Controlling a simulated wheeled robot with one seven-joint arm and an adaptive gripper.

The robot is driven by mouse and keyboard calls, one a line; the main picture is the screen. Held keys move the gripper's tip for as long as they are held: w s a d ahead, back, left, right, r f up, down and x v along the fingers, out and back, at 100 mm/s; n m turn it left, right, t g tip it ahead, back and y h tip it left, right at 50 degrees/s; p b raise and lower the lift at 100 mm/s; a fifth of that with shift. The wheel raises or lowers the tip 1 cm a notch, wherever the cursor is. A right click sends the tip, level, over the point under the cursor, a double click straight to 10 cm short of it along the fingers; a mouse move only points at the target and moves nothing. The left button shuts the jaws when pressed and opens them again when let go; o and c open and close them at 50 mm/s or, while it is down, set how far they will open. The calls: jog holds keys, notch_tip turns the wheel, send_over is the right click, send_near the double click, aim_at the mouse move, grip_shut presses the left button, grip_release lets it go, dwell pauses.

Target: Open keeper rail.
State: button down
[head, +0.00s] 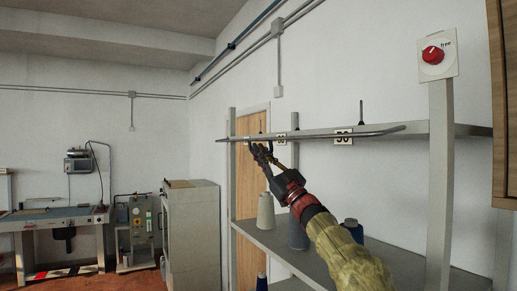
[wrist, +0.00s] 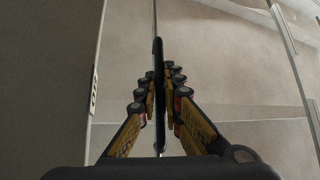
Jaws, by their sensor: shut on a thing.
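The keeper rail (head: 350,133) is a long thin grey bar along the front of the upper shelf. Its right end bends toward the shelf. My gripper (head: 257,148) is at the left part of the rail, just below it. In the wrist view the rail (wrist: 155,18) runs between the fingers, with a dark sleeve (wrist: 158,62) on it. My gripper (wrist: 160,88) is shut on this dark part of the rail. The fingers hide some of the contact.
A red knob (head: 433,55) marked "free" sits on the right post (head: 440,180). Number tags (head: 344,138) hang at the shelf edge. Thread cones (head: 265,212) stand on the lower shelf. A grey cabinet (head: 195,235) and a workbench (head: 55,222) stand to the left.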

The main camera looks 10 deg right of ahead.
jog(key=shift+d+f, duration=0.25)
jog(key=shift+w+f, duration=0.1)
dwell(0.4)
jog(key=c, duration=2)
grip_release()
jog(key=shift+o, duration=0.2)
jog(key=v, duration=1.2)
jog(key=shift+o, duration=0.2)
